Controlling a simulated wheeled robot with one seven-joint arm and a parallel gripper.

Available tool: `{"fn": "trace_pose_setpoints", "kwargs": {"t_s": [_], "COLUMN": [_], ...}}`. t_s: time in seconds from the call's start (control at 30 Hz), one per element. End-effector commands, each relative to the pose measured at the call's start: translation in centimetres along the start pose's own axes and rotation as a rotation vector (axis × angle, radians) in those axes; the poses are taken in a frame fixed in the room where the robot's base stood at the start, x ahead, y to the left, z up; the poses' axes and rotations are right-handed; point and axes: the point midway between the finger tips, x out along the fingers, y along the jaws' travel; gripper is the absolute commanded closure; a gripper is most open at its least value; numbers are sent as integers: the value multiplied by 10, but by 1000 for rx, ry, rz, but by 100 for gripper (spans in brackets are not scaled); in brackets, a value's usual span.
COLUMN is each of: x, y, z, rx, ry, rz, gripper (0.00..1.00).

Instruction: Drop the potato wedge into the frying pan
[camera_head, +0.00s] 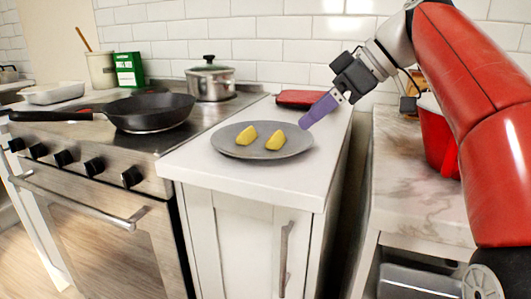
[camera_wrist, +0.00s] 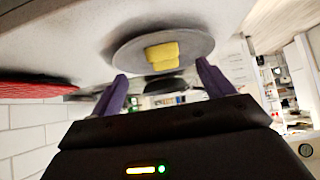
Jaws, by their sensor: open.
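Two yellow potato wedges, a left one (camera_head: 246,135) and a right one (camera_head: 275,140), lie apart on a grey plate (camera_head: 232,148) on the white counter. In the wrist view the wedges (camera_wrist: 162,54) appear close together on the plate (camera_wrist: 196,42), ahead of the fingers. My gripper (camera_head: 304,124) has purple fingers and is at the plate's right edge, tilted down to the left. In the wrist view the fingers of my gripper (camera_wrist: 160,82) are spread apart with nothing between them. The black frying pan (camera_head: 150,113) sits on the stove at the left, its handle pointing left.
A lidded steel pot (camera_head: 210,80) stands behind the plate on the stove. A red flat item (camera_head: 300,98) lies behind the plate near the tiled wall. A red pot (camera_head: 437,140) stands on the marble counter at right. The white counter's front is clear.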

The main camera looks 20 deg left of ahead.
Motion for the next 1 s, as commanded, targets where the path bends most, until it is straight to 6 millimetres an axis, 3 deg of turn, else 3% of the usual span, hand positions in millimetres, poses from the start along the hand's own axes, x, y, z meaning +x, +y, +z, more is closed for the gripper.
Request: {"fn": "trace_pose_setpoints", "kwargs": {"t_s": [0.6,0.87,1.0], "x": [74,76,76], "y": [-3,-3,-3], "z": [-5,-6,-6], "rx": [1,1,1], "ry": [1,1,1], "rz": [0,1,1], "gripper": [20,20,36]}}
